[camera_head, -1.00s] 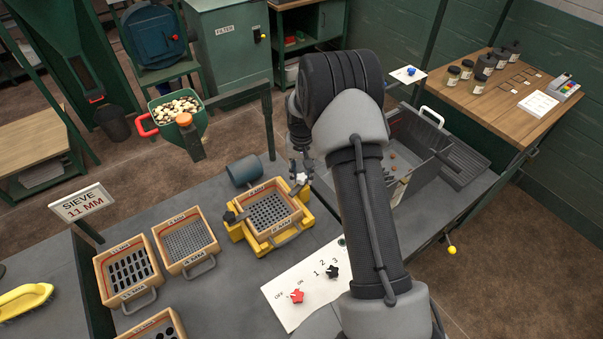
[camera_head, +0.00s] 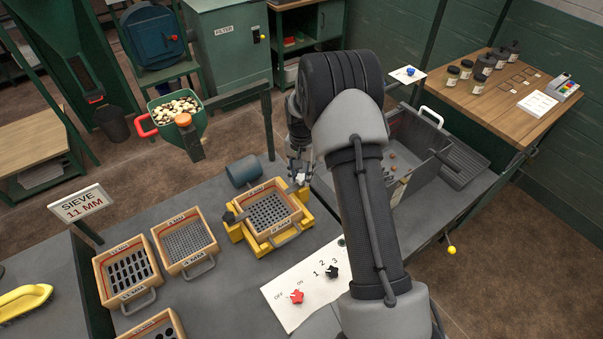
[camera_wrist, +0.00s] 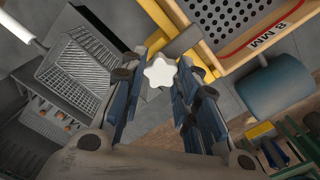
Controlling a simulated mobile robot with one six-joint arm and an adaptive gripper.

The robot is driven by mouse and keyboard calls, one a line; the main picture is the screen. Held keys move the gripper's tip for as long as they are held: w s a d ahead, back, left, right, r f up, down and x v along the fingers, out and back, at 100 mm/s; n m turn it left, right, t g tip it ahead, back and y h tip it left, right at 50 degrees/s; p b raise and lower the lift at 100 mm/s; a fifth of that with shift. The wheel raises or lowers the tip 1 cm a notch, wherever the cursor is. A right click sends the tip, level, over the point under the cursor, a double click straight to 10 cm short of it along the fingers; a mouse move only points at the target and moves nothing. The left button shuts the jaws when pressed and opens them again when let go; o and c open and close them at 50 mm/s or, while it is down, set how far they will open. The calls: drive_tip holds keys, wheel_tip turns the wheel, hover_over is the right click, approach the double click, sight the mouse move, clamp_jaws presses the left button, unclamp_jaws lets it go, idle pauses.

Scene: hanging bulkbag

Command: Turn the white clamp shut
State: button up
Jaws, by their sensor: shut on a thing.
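The white clamp (camera_wrist: 160,73) is a star-shaped knob, seen between my fingertips in the wrist view. In the head view it shows as a small white spot (camera_head: 300,179) at the right corner of the yellow frame (camera_head: 240,238). My gripper (camera_wrist: 158,82) is shut on the clamp, with a blue-grey finger on each side. In the head view my gripper (camera_head: 299,172) is over that corner, partly hidden by my arm. An 8 MM sieve (camera_head: 270,210) with a wooden rim sits in the yellow frame.
A dark clamp (camera_head: 230,216) is at the frame's left corner. A grey bin (camera_head: 412,140) is to the right. Two other sieves (camera_head: 128,270) (camera_head: 187,241) lie left. A control panel (camera_head: 300,282) with red and black knobs is in front.

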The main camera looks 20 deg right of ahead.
sight(301, 176)
drive_tip(key=o, duration=1.1)
wheel_tip(301, 176, up, 12)
drive_tip(key=shift+r, duration=0.1)
idle(0.4)
